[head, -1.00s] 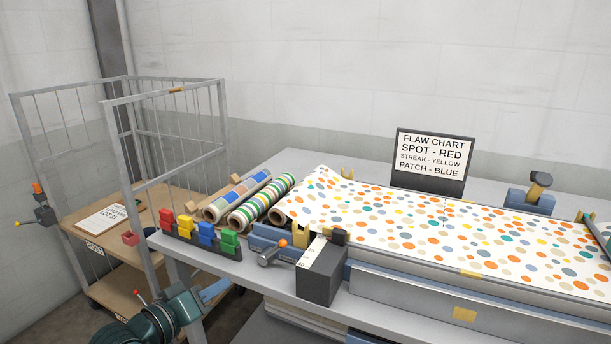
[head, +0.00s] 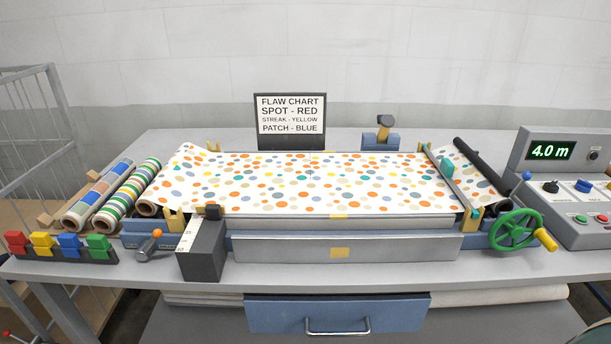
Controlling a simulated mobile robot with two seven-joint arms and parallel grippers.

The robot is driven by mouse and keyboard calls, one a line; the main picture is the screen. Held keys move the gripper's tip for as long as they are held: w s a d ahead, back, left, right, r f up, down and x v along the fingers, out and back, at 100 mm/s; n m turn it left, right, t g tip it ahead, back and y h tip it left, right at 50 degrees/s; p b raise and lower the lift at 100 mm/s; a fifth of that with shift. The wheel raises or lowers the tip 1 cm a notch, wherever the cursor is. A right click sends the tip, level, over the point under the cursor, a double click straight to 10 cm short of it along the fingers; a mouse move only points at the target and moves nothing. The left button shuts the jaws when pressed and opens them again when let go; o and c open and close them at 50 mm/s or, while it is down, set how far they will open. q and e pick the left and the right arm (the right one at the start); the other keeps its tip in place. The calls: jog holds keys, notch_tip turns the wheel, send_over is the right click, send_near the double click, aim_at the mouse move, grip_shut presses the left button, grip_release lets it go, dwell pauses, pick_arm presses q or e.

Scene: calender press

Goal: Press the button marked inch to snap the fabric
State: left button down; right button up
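The grey control console (head: 528,165) stands at the right end of the table, cut off by the picture's edge. The labels are too small to read, so I cannot tell which control is marked inch. The white fabric (head: 310,180) with coloured dots lies flat across the inspection bed. Neither of my grippers is in view.
A green handwheel (head: 515,230) with a yellow handle stands left of the console's front. Patterned rolls (head: 128,192), coloured clips (head: 70,243) and a dark grey box (head: 203,250) are at the left. The flaw chart (head: 290,118) stands behind the fabric. A blue drawer (head: 338,312) is below.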

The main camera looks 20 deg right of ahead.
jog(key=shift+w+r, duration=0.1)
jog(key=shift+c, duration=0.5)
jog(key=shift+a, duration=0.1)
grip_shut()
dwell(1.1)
